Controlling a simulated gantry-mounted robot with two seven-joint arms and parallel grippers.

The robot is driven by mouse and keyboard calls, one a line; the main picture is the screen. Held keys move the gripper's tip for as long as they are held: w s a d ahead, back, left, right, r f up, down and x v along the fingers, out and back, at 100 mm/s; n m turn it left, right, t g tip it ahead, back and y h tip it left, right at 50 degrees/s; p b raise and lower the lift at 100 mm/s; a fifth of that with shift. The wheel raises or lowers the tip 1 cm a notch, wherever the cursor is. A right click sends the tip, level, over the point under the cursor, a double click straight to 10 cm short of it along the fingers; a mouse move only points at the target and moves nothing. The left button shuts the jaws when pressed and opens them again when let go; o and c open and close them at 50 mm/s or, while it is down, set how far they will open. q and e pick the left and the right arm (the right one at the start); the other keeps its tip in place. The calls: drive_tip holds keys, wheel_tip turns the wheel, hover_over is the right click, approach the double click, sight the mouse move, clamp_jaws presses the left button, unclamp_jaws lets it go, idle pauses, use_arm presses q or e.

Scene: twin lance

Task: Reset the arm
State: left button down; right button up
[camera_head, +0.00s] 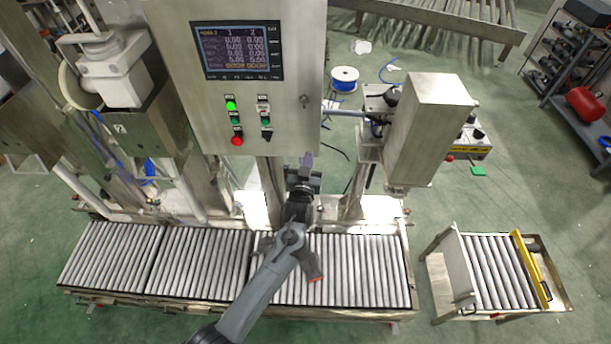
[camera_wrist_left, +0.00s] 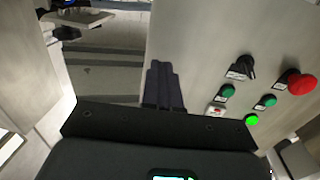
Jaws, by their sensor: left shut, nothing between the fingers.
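My left arm (camera_head: 262,290) reaches up from the bottom of the head view over the roller conveyor. My left gripper (camera_head: 306,161) is just below the lower right part of the grey control cabinet (camera_head: 285,130). In the left wrist view its two dark fingers (camera_wrist_left: 164,86) are together, with nothing between them. The cabinet face beside the fingers carries a lit green button (camera_wrist_left: 251,120), a red button (camera_wrist_left: 302,84) and a black knob (camera_wrist_left: 244,67). Any contact between the fingers and the cabinet cannot be told. My right gripper does not show.
The roller conveyor (camera_head: 200,262) runs below my arm, with its rollers bare. A metal box on a post (camera_head: 430,130) stands right of the cabinet. A small roller cart (camera_head: 497,270) stands at the lower right. Green floor lies open between conveyor and cart.

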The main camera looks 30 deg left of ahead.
use_arm(q)
drive_tip(key=s+d+f+m+g+h, duration=0.15)
drive_tip(key=s+f, duration=0.25)
drive_tip(key=s, duration=0.5)
drive_tip(key=s+d+f+m+g+h, duration=0.1)
drive_tip(key=s+f+m+g+h, duration=0.15)
drive_tip(key=s, duration=0.75)
drive_tip(key=s+d+f+m+g+h, duration=0.15)
drive_tip(key=s+f, duration=0.25)
drive_tip(key=s, duration=0.5)
drive_tip(key=s+d+r+g, duration=0.1)
drive_tip(key=s+r+g, duration=0.1)
drive_tip(key=s+g, duration=0.35)
drive_tip(key=s+d+r+g, duration=0.2)
drive_tip(key=s+g, duration=0.1)
drive_tip(key=s, duration=0.5)
wheel_tip(320, 180, up, 13)
drive_tip(key=p, duration=1.4)
drive_tip(key=shift+w+r+m+t+h, duration=0.2)
drive_tip(key=shift+w+m+t+h, duration=0.15)
drive_tip(key=shift+h, duration=0.1)
drive_tip(key=shift+a, duration=0.1)
